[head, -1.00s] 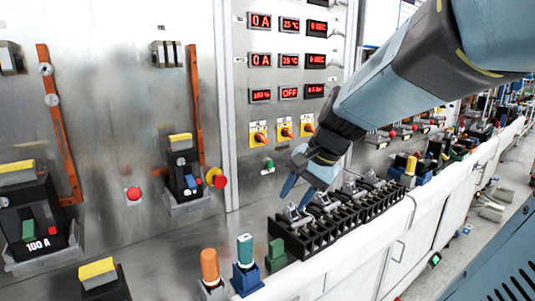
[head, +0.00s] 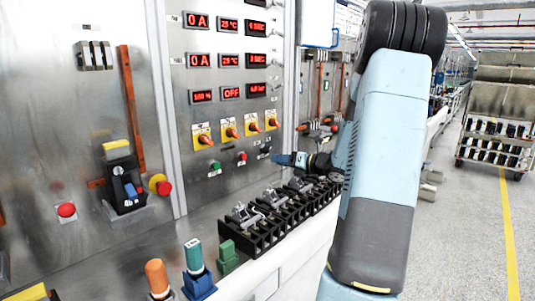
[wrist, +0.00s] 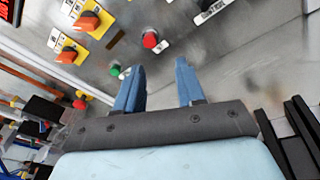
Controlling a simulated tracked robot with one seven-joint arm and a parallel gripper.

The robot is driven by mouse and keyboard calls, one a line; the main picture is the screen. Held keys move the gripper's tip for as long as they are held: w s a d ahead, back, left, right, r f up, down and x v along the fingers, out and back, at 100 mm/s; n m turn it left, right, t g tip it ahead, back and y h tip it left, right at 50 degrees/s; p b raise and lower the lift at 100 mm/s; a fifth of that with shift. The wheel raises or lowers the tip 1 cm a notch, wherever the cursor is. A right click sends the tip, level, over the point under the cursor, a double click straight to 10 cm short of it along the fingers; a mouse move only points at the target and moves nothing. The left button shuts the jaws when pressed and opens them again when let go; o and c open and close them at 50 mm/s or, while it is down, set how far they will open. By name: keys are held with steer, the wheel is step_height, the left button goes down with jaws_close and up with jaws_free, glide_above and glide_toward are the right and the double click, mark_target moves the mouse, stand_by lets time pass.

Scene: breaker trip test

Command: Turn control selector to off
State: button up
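A small dark knob (head: 265,150) sits on the steel panel, right of the red button, and seems to be the control selector. In the wrist view, a white label (wrist: 213,10) reading like "CONTROL" is at the top edge, with a dark part beside it cut off by the frame. My gripper (head: 287,159) points left toward the panel, just right of and slightly below the knob in the head view. In the wrist view, my gripper (wrist: 158,82) has its two blue fingers apart with nothing between them. The knob's setting is too small to read.
A green button (head: 215,165) and red button (head: 242,156) are left of the knob. Several orange selectors on yellow plates (head: 202,137) sit above. Black terminal blocks (head: 262,237) stand on the bench below my gripper. Floor at right is open before a cart (head: 500,105).

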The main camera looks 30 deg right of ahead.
mark_target(267, 149)
steer(key=d+m, duration=0.1)
steer(key=d, duration=0.1)
steer(key=d+f+m+t+h, duration=0.1)
steer(key=d+m, duration=0.1)
steer(key=d+m+t+h, duration=0.1)
steer(key=d, duration=0.2)
steer(key=shift+w+f+m, duration=0.25)
steer(key=shift+w+m, duration=0.05)
steer(key=shift+w, duration=0.05)
steer(key=x, duration=1.3)
steer(key=shift+w, duration=0.4)
steer(key=shift+r, duration=0.1)
steer(key=shift+c, duration=0.4)
jaws_close()
